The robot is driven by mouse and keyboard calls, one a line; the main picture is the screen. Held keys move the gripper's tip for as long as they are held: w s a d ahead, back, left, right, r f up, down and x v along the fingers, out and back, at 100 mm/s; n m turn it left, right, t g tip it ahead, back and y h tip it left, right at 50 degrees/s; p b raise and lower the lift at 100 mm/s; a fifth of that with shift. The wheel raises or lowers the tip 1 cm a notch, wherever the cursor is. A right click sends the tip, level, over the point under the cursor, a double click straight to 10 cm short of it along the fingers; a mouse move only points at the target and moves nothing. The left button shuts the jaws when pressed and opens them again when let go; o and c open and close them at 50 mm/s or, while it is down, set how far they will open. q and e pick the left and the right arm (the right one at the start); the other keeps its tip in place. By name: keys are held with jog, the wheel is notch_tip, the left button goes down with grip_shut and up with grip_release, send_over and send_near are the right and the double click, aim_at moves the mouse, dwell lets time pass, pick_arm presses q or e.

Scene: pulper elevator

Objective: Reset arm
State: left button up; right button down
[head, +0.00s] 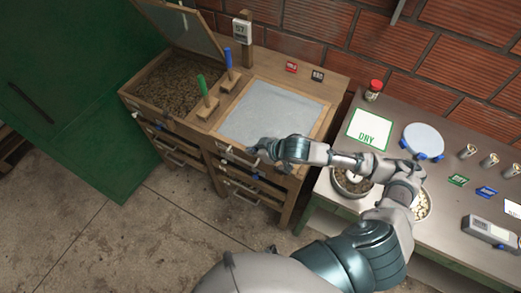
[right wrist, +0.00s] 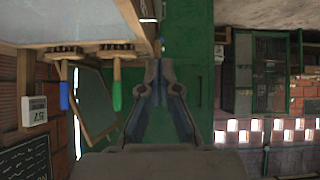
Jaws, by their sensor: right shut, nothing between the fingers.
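My right arm reaches up from the bottom of the head view and bends left. My right gripper (head: 262,150) is over the front edge of the wooden cabinet (head: 196,140), by the grey sheet (head: 272,112). In the right wrist view the right gripper (right wrist: 158,66) has its fingertips together, with nothing held. That view appears upside down, with the blue-handled tool (right wrist: 64,85) and green-handled tool (right wrist: 116,85) to the gripper's left. My left gripper is not in view.
The open bin of brown material (head: 168,82) is left of the tools. My forearm passes above the right table, partly covering two bowls (head: 346,186). A DRY sign (head: 368,130), a blue-footed scale (head: 422,141) and several small cups are there. Bare floor (head: 160,230) lies front left.

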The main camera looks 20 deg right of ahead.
jog(key=shift+s+r, duration=1.6)
jog(key=shift+r, duration=0.2)
jog(key=s+a+f, duration=0.3)
jog(key=s+f, duration=0.1)
jog(key=f, duration=0.4)
jog(key=s+d+f+m+g+h, duration=0.2)
jog(key=s+d+f+m+h, duration=0.1)
jog(key=s+f, duration=0.4)
jog(key=s+d+f+m+g+h, duration=0.25)
jog(key=s+d+f, duration=0.2)
jog(key=s, duration=0.45)
notch_tip(320, 180, down, 26)
jog(key=s+g, duration=0.1)
jog(key=s+d+f+g, duration=0.1)
jog(key=s+d+f, duration=0.1)
jog(key=s+f, duration=1.4)
jog(key=shift+s+d+f, duration=0.2)
jog(key=shift+s+d, duration=0.2)
jog(key=shift+s, duration=0.8)
